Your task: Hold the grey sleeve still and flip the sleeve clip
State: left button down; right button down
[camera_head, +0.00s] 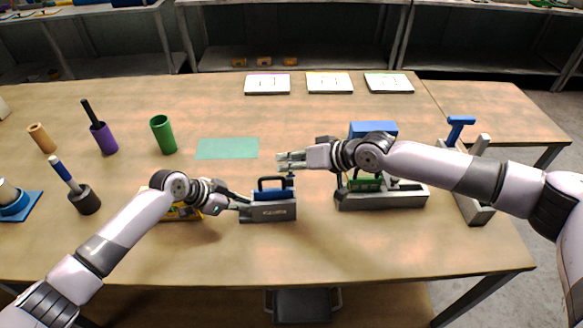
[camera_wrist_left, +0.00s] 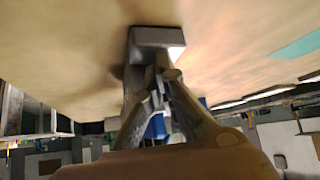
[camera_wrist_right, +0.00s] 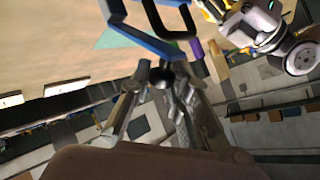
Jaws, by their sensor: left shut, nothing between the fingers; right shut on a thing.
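The grey sleeve (camera_head: 268,212) stands on the table in the middle of the head view, with a blue part (camera_head: 270,195) and a dark loop handle (camera_head: 262,183) on top. My left gripper (camera_head: 243,203) is shut and empty at the sleeve's left end; in the left wrist view a grey block end (camera_wrist_left: 157,37), likely the sleeve, lies just beyond its fingertips. My right gripper (camera_head: 284,161) is above the sleeve's right end. In the right wrist view its fingers close around a small dark knob beside a blue bar (camera_wrist_right: 146,38), apparently the sleeve clip; the fingers partly hide it.
A grey fixture (camera_head: 382,199) with green and blue parts stands right of the sleeve, partly behind my right arm. A yellow piece (camera_head: 180,213) lies under my left arm. A green mat (camera_head: 228,148) and green cup (camera_head: 163,134) are behind. The front table strip is clear.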

jog(key=shift+w+r+m+g, duration=0.25)
jog(key=shift+w+m+g, duration=0.15)
jog(key=shift+w+g, duration=0.3)
jog(key=shift+w+a+r+m+g, duration=0.15)
jog(key=shift+w+m+g, duration=0.35)
jog(key=shift+w+g, duration=0.3)
jog(key=shift+w, duration=0.6)
jog(key=c, duration=1.5)
grip_release()
jog(key=v, duration=1.2)
jog(key=shift+s+r, duration=0.1)
jog(key=shift+s, duration=0.1)
